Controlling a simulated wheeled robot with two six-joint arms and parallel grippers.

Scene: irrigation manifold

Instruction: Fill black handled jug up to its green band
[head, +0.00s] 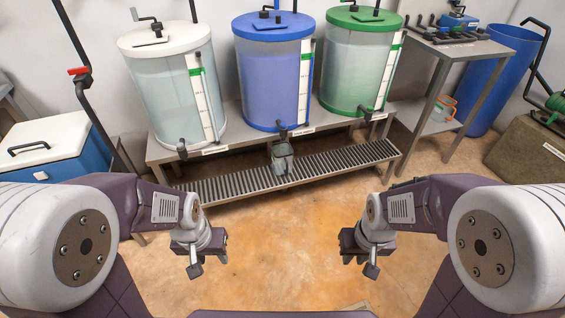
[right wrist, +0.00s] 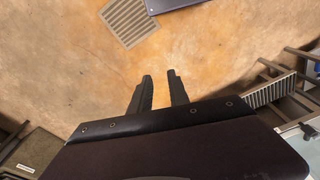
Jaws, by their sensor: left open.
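A small clear-grey jug (head: 282,160) stands upright on the slatted drip grating (head: 335,162), below the tap (head: 282,131) of the blue-lidded tank (head: 270,75). Its handle, green band and water level are too small to make out. My left gripper (head: 194,268) is open and empty, in front of the bench and to the left of the jug. My right gripper (head: 369,268) is also open and empty, to the right of the jug; its parted fingers (right wrist: 160,92) show over bare floor in the right wrist view.
A white-lidded tank (head: 170,90) stands left of the blue one and a green-lidded tank (head: 358,65) right, each with a tap and a scale. A cooler box (head: 50,150) is at left, a side table (head: 455,45) at right. The floor before the bench is clear.

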